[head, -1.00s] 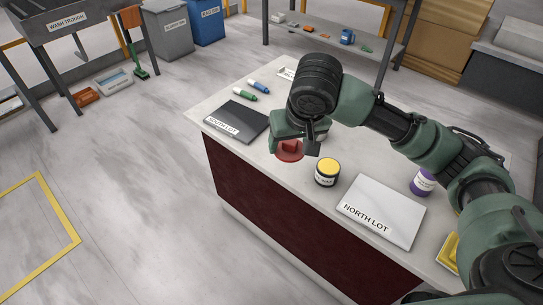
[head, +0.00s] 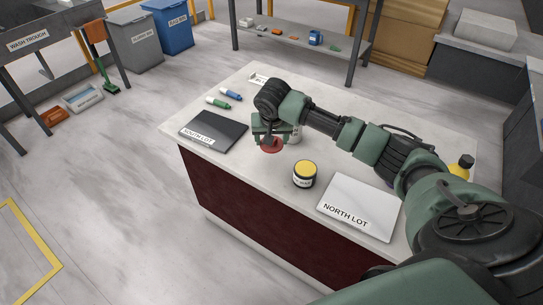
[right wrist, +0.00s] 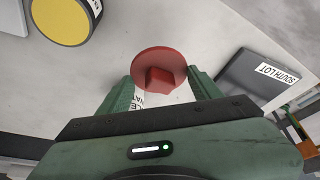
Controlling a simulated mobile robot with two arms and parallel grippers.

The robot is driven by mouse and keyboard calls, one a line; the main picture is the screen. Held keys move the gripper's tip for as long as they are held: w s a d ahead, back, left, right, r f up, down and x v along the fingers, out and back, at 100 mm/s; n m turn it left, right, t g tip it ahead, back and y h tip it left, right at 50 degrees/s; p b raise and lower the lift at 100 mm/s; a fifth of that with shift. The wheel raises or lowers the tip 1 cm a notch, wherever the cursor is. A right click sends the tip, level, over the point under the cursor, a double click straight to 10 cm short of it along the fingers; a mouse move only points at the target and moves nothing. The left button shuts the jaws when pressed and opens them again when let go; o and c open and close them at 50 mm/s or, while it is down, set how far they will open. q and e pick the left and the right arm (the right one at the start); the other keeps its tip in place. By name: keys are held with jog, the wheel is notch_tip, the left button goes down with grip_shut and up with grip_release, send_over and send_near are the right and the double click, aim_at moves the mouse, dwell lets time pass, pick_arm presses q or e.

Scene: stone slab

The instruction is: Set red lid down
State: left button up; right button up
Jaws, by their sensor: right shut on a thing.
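The red lid (head: 271,147) is a round disc with a block-shaped knob, seen in the head view just under my right gripper (head: 270,137). In the right wrist view the lid (right wrist: 158,56) sits at the fingertips of the right gripper (right wrist: 162,86), which is shut on its knob. The lid lies flat, at or very close to the stone slab (head: 250,175); I cannot tell whether it touches. My left gripper is not in view.
A jar with a yellow top (head: 304,174) stands right of the lid. The dark SOUTH LOT plate (head: 220,128) lies left, the pale NORTH LOT plate (head: 365,198) right. A white container (head: 295,137) is partly hidden behind the gripper. Green (head: 217,104) and blue (head: 231,94) markers lie behind.

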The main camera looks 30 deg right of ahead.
aim_at(271, 160)
notch_tip(271, 160, down, 8)
dwell(0.4)
jog(key=shift+f, duration=0.15)
jog(key=o, duration=1.5)
jog(key=shift+o, duration=0.2)
